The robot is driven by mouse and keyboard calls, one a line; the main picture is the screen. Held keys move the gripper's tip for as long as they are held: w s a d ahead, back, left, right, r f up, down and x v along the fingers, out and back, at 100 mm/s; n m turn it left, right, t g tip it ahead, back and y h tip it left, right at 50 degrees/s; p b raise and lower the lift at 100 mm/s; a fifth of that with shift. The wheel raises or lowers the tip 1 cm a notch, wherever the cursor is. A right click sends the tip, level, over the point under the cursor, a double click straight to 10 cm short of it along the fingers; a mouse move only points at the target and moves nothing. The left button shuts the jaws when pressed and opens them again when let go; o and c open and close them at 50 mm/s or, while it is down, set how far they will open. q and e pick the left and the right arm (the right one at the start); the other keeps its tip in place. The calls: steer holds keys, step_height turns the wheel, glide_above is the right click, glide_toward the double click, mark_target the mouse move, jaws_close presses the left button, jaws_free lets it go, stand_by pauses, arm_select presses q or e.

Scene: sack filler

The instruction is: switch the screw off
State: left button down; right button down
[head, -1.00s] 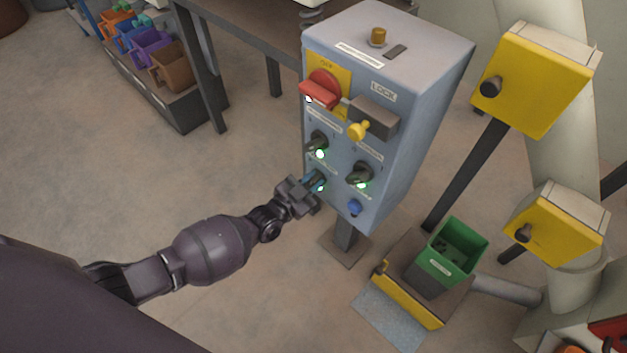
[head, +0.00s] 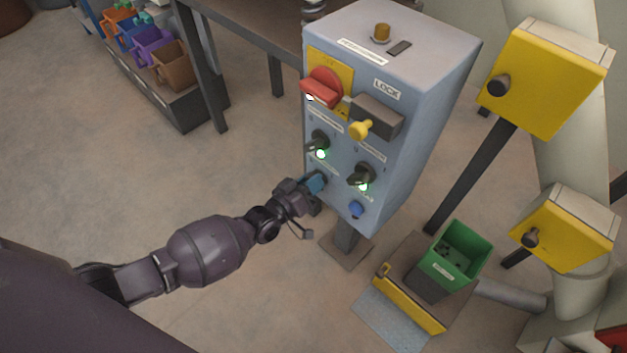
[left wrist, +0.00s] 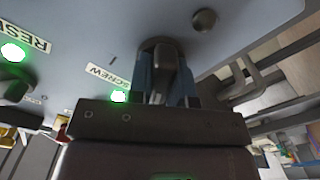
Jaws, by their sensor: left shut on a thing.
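The grey control box (head: 395,85) stands on a post in the middle of the head view. My left gripper (head: 316,183) is at the lower left of its front face. In the left wrist view my left gripper (left wrist: 167,82) has its blue fingers on either side of a dark knob, the screw switch (left wrist: 165,58), and is shut on it. The SCREW label (left wrist: 107,76) is beside it, and the green lamp (left wrist: 118,96) there is lit. In the head view the gripper hides this switch and its lamp. My right gripper is not in view.
The box also carries a red handle (head: 323,88), a yellow knob (head: 362,129), two black switches (head: 317,142) with lit green lamps and a blue button (head: 356,210). Yellow boxes on posts (head: 545,80) and a green bin (head: 455,252) stand to the right.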

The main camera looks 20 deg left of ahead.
arm_select(q)
steer(key=shift+n, duration=0.8)
steer(key=c, duration=1)
jaws_free()
steer(key=shift+c, duration=0.2)
steer(key=p+v, duration=0.1)
steer(key=v, duration=1)
steer(key=shift+p, duration=0.4)
